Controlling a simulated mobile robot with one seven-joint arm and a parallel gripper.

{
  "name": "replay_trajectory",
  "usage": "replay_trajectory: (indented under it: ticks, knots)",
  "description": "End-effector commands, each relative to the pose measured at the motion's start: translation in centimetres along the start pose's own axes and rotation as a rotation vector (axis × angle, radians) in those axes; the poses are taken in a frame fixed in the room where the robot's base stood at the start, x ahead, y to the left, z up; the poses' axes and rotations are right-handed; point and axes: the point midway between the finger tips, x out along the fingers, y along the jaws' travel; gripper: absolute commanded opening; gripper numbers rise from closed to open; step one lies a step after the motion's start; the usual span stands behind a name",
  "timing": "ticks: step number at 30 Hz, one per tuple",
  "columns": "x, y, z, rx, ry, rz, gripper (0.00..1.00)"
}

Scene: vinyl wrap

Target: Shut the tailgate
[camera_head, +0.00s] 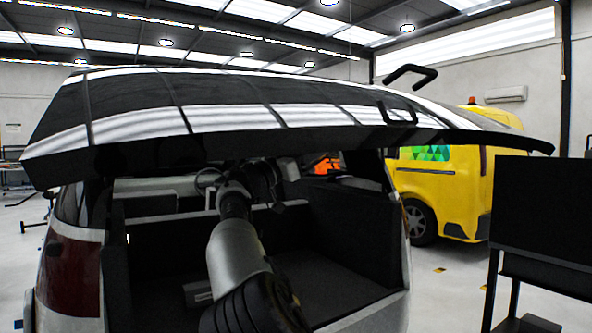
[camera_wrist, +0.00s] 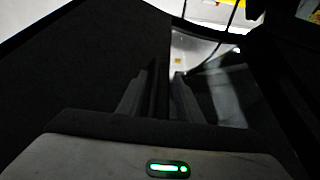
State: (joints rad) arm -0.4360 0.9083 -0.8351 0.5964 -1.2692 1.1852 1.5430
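The tailgate (camera_head: 230,106) of the white van is raised. In the head view it spans the top of the rear opening as a wide, glossy dark and white panel, seen nearly edge-on. Two black bar handles stand out at its right side, an upper one (camera_head: 410,74) and a lower one (camera_head: 397,110). My arm reaches under the tailgate into the open rear. My gripper (camera_head: 268,176) is dark and partly lost against the van's interior. In the wrist view my gripper (camera_wrist: 164,72) has its two fingers apart, with a dark surface behind the gap. Contact with the tailgate cannot be told.
The dark cargo bay (camera_head: 330,280) lies open below, with side walls. A yellow van (camera_head: 440,185) is parked behind to the right. A black panel on a stand (camera_head: 540,225) is close at right. Pale floor (camera_head: 440,295) shows between.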

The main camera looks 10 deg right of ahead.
Motion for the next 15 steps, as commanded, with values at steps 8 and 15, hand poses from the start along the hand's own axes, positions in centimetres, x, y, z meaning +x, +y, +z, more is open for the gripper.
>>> replay_trajectory:
  ticks: [8, 15]
  knots:
    - [-6.4, -0.1, -0.1, -0.001, 0.0, -0.003, 0.33]
    - [-9.0, 0.0, -0.1, -0.001, 0.0, 0.0, 0.33]
